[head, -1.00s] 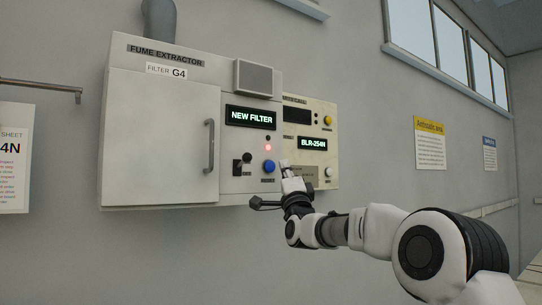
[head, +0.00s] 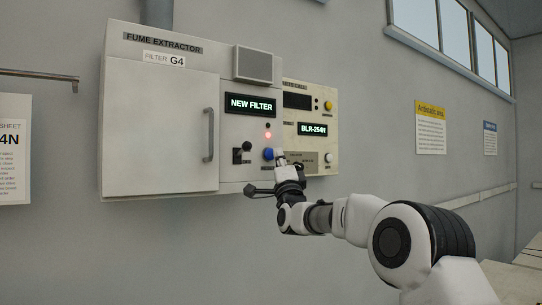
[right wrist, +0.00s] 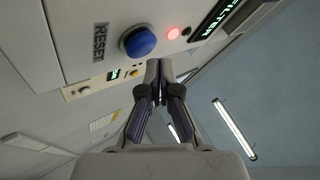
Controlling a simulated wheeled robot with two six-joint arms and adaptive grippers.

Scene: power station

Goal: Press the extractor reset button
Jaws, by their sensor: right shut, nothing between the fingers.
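The fume extractor (head: 160,120) is a pale wall cabinet with a closed door. Its blue reset button (head: 268,154) sits low on the right panel, below a lit red lamp (head: 268,135). In the right wrist view the blue button (right wrist: 138,41) stands beside the "RESET" label (right wrist: 99,41). My right gripper (head: 280,153) is shut and empty, its tips just right of the button in the head view. In the right wrist view the shut fingertips (right wrist: 158,66) are close to the button, with a small gap showing between them in the picture. My left gripper is not in view.
A display reading "NEW FILTER" (head: 250,106) is above the button, and a black switch (head: 243,151) is to its left. A second cream panel (head: 312,150) with a "BLR-254N" display adjoins on the right. The wall below the cabinet is clear.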

